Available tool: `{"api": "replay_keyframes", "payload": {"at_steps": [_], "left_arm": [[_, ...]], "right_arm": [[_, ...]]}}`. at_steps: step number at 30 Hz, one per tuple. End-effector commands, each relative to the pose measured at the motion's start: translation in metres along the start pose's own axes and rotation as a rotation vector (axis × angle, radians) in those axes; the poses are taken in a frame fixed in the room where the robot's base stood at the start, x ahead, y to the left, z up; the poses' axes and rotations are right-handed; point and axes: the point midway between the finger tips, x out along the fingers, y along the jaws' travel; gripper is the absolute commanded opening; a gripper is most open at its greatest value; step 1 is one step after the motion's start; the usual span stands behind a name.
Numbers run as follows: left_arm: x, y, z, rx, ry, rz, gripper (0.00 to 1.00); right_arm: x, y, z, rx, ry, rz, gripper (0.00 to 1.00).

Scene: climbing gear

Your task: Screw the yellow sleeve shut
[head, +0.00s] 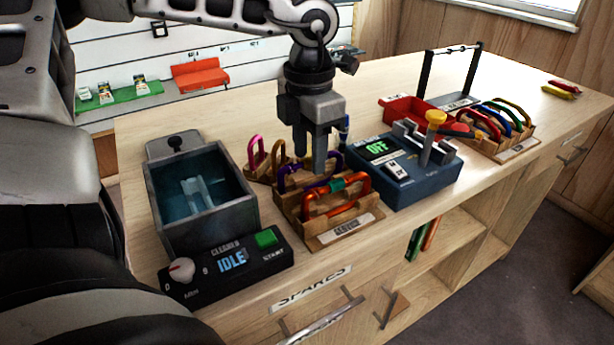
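My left gripper (312,164) points down over the wooden carabiner rack (318,233). Its fingertips are in front of or at the purple carabiner (283,180), and I cannot tell whether they touch it. The fingers hide part of that carabiner, and I cannot tell whether they are open or closed on something. An orange carabiner (308,204) with a green sleeve (337,187) stands in the front of the rack. Pink (256,150) and tan (275,160) carabiners stand behind to the left. I cannot make out a yellow sleeve. My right gripper is out of view.
Left of the rack is an open grey cleaner tank (160,196) with a control box (185,290) reading IDLE. Beyond are a red bin (395,108) and another carabiner rack (512,150).

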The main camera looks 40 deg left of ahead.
Motion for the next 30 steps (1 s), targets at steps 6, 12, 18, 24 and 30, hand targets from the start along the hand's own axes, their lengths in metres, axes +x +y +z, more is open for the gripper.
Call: {"api": "replay_keyframes", "payload": {"at_steps": [6, 12, 18, 24, 30], "left_arm": [[0.0019, 0.0001, 0.0002, 0.0, -0.001, 0.002, 0.4], [0.0001, 0.0, -0.0001, 0.0, 0.001, 0.001, 0.4], [0.0002, 0.0007, -0.0001, -0.001, 0.0, 0.0, 0.4], [0.0004, 0.0046, -0.0001, -0.001, 0.001, 0.0, 0.4], [0.0002, 0.0087, 0.0, -0.001, 0.0, 0.0, 0.4]], "right_arm": [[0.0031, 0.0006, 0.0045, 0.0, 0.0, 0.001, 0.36], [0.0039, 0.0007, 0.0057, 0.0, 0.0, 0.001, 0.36], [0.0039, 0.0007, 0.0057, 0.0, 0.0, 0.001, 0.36], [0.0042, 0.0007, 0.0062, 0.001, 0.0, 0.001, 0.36], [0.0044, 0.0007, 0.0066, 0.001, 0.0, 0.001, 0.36]]}}
